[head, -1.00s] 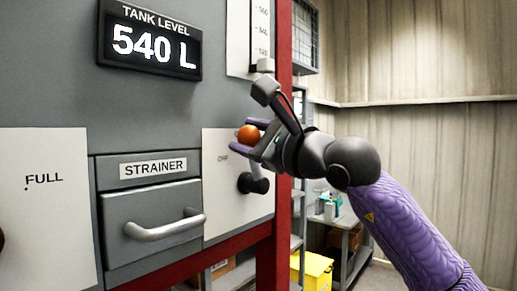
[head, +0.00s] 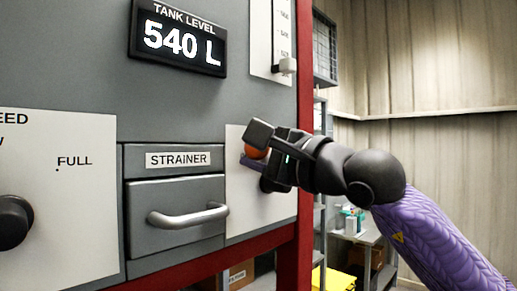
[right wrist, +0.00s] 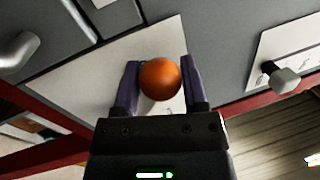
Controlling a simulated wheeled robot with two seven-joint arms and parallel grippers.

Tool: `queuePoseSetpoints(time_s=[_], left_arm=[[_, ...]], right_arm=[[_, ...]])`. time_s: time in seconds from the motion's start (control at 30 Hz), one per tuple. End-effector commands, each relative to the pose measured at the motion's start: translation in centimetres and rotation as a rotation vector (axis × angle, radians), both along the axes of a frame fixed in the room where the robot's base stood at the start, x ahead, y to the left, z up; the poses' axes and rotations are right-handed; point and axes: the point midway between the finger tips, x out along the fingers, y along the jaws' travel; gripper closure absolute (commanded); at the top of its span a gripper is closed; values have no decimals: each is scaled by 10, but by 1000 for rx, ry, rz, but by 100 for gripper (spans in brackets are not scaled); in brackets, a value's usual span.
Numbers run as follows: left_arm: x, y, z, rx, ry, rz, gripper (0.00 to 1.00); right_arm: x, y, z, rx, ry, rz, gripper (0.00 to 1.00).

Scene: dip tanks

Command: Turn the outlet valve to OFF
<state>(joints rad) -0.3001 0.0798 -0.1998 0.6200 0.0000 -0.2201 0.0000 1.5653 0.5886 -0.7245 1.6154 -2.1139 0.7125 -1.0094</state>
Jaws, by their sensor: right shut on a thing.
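The outlet valve has an orange ball (head: 257,153) on its lever and a dark hub (head: 268,186), on a white plate (head: 240,212) at the right of the tank front. My right gripper (head: 254,157) is at the ball, with its fingers on either side. In the right wrist view the ball (right wrist: 160,79) sits between the two purple fingers (right wrist: 163,85), and the gripper is shut on it. The gripper hides the OFF marking, most of the lever and part of the hub in the head view. My left gripper is not in view.
A strainer drawer with a protruding handle (head: 188,216) is just left of the valve plate. A level gauge with a grey slider (head: 287,66) is above. A dark knob (head: 13,222) is at the far left. A red frame post (head: 304,120) stands right of the plate.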

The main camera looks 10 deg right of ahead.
Motion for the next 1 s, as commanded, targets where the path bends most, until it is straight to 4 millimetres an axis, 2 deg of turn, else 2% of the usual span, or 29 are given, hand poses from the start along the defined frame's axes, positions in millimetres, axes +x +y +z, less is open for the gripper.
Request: queuePoseSetpoints(time_s=[0.33, 0.37, 0.5, 0.8, 0.87, 1.0], left_arm=[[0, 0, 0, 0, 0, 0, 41], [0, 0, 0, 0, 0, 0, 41], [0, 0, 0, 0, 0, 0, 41], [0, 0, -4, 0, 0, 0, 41], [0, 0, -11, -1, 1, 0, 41], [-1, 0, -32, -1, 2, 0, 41]], right_arm=[[0, 1, -3, -7, 3, 1, 100], [1, 1, -3, -7, 4, 1, 39], [0, 1, -2, -6, 3, 0, 11], [-3, -2, -3, -4, 1, -1, 11], [-9, -8, -8, -4, 1, -1, 11], [-37, -30, -18, -6, -2, -3, 11]])
